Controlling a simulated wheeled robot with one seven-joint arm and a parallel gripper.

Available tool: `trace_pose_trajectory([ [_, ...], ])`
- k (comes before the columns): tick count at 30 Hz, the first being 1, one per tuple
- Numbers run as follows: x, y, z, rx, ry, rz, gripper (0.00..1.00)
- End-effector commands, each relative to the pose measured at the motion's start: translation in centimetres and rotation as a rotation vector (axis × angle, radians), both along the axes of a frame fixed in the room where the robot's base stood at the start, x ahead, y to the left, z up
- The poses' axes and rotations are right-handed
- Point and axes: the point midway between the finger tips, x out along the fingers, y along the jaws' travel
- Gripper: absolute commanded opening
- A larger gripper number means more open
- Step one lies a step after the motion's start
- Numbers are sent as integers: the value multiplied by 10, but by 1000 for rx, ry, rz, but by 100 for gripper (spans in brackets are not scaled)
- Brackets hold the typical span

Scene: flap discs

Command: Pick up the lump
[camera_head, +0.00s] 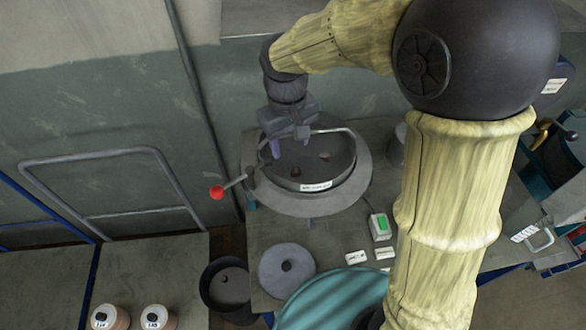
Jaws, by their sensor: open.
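A round grey pan (357,182) with a wide flat rim and a dark inside stands on the bench. Inside it lies a small dark brown lump (295,171), and a second small greyish-brown spot (323,156) shows to its right; I cannot tell for sure which is the task's lump. My gripper (289,143) points down over the back left part of the pan's inside. Its fingers are apart with nothing seen between them. The brown lump is in front of the fingers, apart from them in the picture. The exact height of the fingertips is unclear.
A lever with a red knob (217,192) sticks out left of the pan. A grey disc (287,270), a dark pot (228,285), a green-buttoned switch box (380,226) and a teal round surface (330,305) are in front. Two labelled spools (155,317) stand lower left.

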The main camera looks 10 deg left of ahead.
Motion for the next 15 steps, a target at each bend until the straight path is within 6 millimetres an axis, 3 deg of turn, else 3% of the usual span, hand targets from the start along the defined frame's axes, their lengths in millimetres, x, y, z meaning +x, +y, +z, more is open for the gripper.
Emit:
trace_pose_trajectory([
  [6, 1, -3, -33, -2, 2, -2, 52],
  [15, 0, 1, -38, 0, -1, 6, 52],
])
